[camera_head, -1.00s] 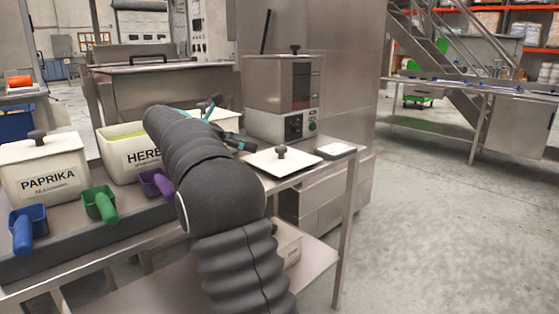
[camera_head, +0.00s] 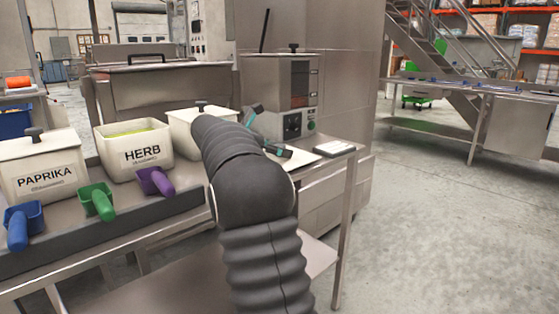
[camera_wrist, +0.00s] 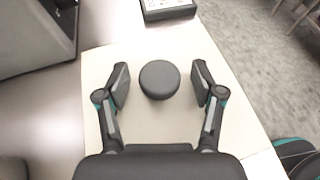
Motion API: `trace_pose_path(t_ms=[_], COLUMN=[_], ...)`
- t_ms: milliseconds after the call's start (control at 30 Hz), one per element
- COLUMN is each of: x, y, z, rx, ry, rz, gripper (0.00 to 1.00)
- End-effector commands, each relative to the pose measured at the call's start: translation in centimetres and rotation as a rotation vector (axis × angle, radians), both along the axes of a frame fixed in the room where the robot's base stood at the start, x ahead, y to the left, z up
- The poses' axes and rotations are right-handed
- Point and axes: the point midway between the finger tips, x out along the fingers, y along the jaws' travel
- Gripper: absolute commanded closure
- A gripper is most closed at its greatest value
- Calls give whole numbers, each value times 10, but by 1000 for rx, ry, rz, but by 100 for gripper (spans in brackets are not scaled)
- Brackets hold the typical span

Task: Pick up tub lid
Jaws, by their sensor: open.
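The tub lid (camera_wrist: 160,122) is a flat cream square with a round black knob (camera_wrist: 160,79). It lies on the steel table and fills the middle of the wrist view. My gripper (camera_wrist: 161,84) is open above the lid, with one finger on each side of the knob and a gap to it on both sides. In the head view my gripper (camera_head: 268,134) shows teal finger parts beside my arm, which hides most of the lid, including its knob. The open HERB tub (camera_head: 112,151) stands left of my arm, with green contents.
A lidded PAPRIKA tub (camera_head: 45,182) stands at left, and another lidded tub (camera_head: 185,128) stands partly behind my arm. Blue, green (camera_head: 98,202) and purple scoops line the table front. A steel machine (camera_head: 275,85) stands behind the lid. A small scale (camera_wrist: 168,9) lies beyond it.

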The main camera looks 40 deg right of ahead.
Motion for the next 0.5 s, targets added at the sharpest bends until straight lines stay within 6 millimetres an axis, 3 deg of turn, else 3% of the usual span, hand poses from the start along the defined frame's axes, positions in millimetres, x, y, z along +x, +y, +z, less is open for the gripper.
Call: trace_pose_path(t_ms=[233, 267, 500], x=[-1, -1, -1], y=[-4, -4, -3], z=[-1, -1, -1], rx=[0, 0, 0], ry=[0, 0, 0], rz=[0, 0, 0], gripper=[32, 38, 98])
